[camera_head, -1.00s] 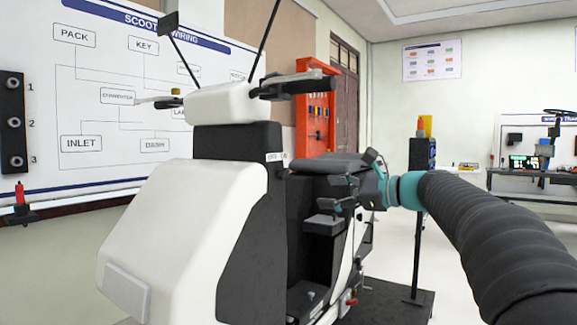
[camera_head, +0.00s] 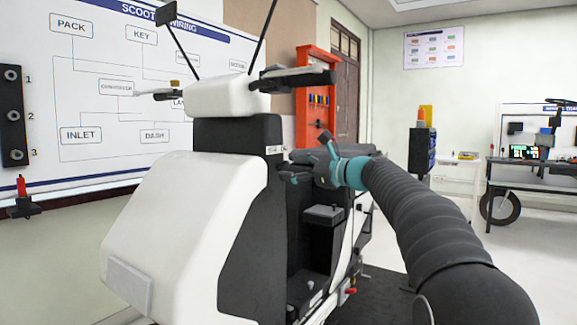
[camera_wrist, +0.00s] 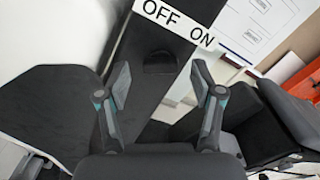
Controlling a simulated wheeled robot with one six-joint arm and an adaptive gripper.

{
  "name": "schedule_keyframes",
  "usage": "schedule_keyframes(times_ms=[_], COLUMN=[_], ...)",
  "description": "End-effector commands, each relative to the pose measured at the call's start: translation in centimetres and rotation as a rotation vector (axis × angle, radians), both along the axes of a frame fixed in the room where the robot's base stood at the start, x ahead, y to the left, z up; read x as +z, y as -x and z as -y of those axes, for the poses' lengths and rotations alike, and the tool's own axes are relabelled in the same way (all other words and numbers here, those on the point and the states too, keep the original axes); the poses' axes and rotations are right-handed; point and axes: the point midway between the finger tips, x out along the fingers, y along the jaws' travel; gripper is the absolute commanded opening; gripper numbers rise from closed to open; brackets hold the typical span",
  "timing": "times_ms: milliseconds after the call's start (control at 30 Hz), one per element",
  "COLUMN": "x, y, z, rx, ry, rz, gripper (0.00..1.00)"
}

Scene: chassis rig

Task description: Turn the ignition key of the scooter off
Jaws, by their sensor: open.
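The scooter (camera_head: 185,225) stands in front of me, with a white front and a dark column panel (camera_head: 250,210). In the wrist view a white label (camera_wrist: 180,22) reads OFF and ON. My gripper (camera_wrist: 161,82) is open, with one finger on each side of the key in the picture and no visible contact. In the head view my gripper (camera_head: 290,174) is beside the column, just below the label; the key cannot be made out there.
The handlebar (camera_head: 298,78) and mirror stalks rise above the column. The dark seat (camera_head: 350,152) lies behind my gripper. A wiring board (camera_head: 110,90) is on the left wall, and an orange tool rack (camera_head: 316,100) stands behind.

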Motion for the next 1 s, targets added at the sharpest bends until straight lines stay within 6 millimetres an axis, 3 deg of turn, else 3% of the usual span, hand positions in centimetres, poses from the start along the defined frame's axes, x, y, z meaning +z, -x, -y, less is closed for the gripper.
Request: schedule_keyframes(times_ms=[200, 500, 767, 1000], x=[0.0, 0.0, 0.0, -0.1], y=[-0.9, -1.0, -1.0, -0.9], z=[-1.4, -1.5, -1.5, -1.6], rx=[0.001, 0.000, 0.000, 0.001], ry=[0.001, 0.001, 0.001, 0.009], rz=[0.001, 0.001, 0.001, 0.013], gripper=[0.67, 0.67, 0.07, 0.07])
